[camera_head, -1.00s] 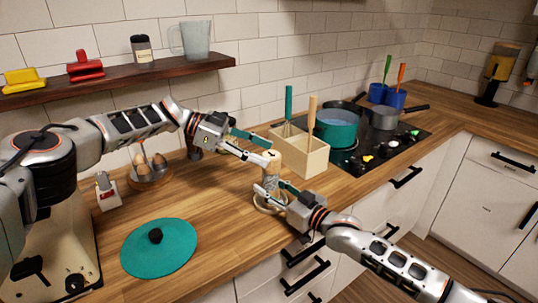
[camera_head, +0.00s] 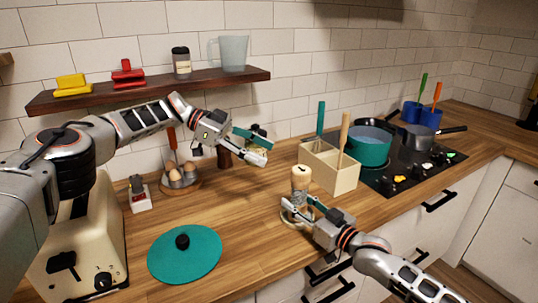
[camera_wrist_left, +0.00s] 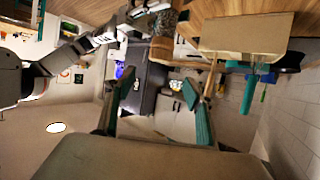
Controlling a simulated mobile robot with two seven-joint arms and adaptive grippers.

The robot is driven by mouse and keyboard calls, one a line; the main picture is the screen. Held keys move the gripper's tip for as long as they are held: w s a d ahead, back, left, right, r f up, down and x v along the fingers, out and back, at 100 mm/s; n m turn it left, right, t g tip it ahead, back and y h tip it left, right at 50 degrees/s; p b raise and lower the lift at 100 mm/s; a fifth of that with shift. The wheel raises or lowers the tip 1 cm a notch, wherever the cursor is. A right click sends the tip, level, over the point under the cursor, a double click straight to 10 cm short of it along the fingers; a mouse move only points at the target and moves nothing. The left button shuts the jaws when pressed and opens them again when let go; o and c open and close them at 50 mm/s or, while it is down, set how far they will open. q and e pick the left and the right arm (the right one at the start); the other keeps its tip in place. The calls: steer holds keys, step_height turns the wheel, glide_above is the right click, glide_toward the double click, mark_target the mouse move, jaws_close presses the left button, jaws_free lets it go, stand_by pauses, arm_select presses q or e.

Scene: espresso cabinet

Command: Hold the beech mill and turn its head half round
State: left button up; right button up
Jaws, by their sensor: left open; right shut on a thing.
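The beech mill (camera_head: 300,182), pale wood with a rounded head bearing a dark mark on top, stands upright on the counter in the head view. My right gripper (camera_head: 298,212) is shut on its lower body from the front right, hiding part of it. My left gripper (camera_head: 264,147) is open and empty, up and left of the mill's head, apart from it. Its two spread fingers also show in the left wrist view (camera_wrist_left: 160,95), with nothing between them.
A wooden utensil box (camera_head: 330,168) stands right of the mill, before the hob (camera_head: 415,168) with pots. A teal lid (camera_head: 205,255) lies front left. An egg holder (camera_head: 180,182) and a dark brown item (camera_head: 224,158) stand behind. A shelf (camera_head: 150,88) hangs above.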

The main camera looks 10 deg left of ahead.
arm_select(q)
steer(key=w+d+r+n+t+h, duration=0.2)
steer(key=d+r+n+t, duration=0.3)
steer(key=d+t, duration=0.4)
steer(key=n+t+y, duration=0.3)
steer(key=n+y, duration=0.3)
steer(key=y, duration=0.1)
glide_toward(301, 169)
steer(key=x, duration=1)
steer(key=shift+d, duration=0.1)
steer(key=c, duration=1.2)
